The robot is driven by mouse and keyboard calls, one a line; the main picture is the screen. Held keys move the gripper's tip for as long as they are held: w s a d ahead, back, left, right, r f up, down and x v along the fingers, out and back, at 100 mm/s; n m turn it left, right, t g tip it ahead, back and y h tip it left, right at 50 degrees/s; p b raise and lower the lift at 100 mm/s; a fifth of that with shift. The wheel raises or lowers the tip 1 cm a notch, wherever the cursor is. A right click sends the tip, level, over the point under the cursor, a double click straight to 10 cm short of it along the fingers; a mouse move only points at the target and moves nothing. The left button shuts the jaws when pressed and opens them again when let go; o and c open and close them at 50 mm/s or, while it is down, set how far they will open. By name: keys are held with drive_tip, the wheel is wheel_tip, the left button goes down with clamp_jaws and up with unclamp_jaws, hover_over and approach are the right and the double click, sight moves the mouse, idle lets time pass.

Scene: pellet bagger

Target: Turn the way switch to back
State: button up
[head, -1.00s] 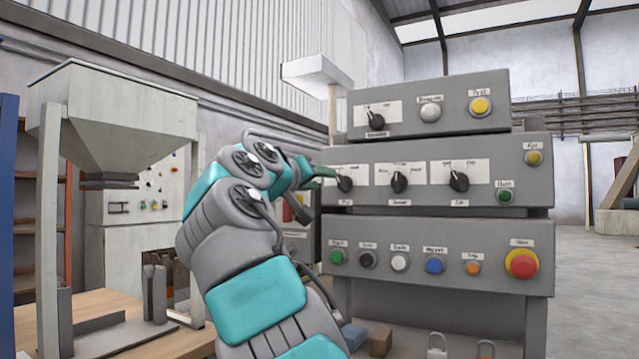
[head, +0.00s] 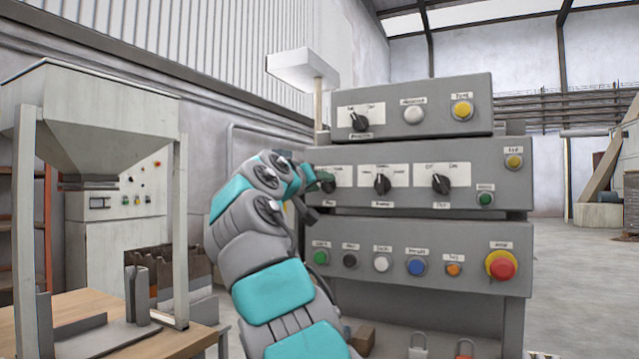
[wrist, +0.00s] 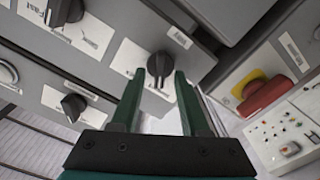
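A black rotary knob (head: 327,184) sits at the left end of the middle row on the grey control panel. I take it for the way switch, though its label is too small to read surely. My gripper (head: 314,180) is at this knob from the left and partly covers it. In the wrist view the knob (wrist: 159,66) shows between and just beyond the tips of my green fingers (wrist: 160,82). The fingers are apart, with a gap visible on each side of the knob. Whether they touch it I cannot tell.
Two more knobs (head: 382,185) (head: 441,184) are on the same row and another (head: 359,122) is above. Coloured push buttons line the lower row, with a red stop button (head: 501,265) at right. A grey hopper (head: 95,115) stands at left.

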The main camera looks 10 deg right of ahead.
clamp_jaws()
drive_tip(key=shift+m, duration=0.3)
idle(0.4)
drive_tip(key=shift+w+d+f, duration=0.1)
drive_tip(key=shift+f, duration=0.05)
drive_tip(key=m+p, duration=0.1)
drive_tip(key=m, duration=0.7)
drive_tip(key=m+p, duration=0.1)
drive_tip(key=m, duration=0.2)
drive_tip(key=shift+s+d, duration=0.1)
drive_tip(key=shift+s, duration=0.1)
drive_tip(key=shift+m, duration=0.3)
drive_tip(key=shift+o, duration=0.3)
unclamp_jaws()
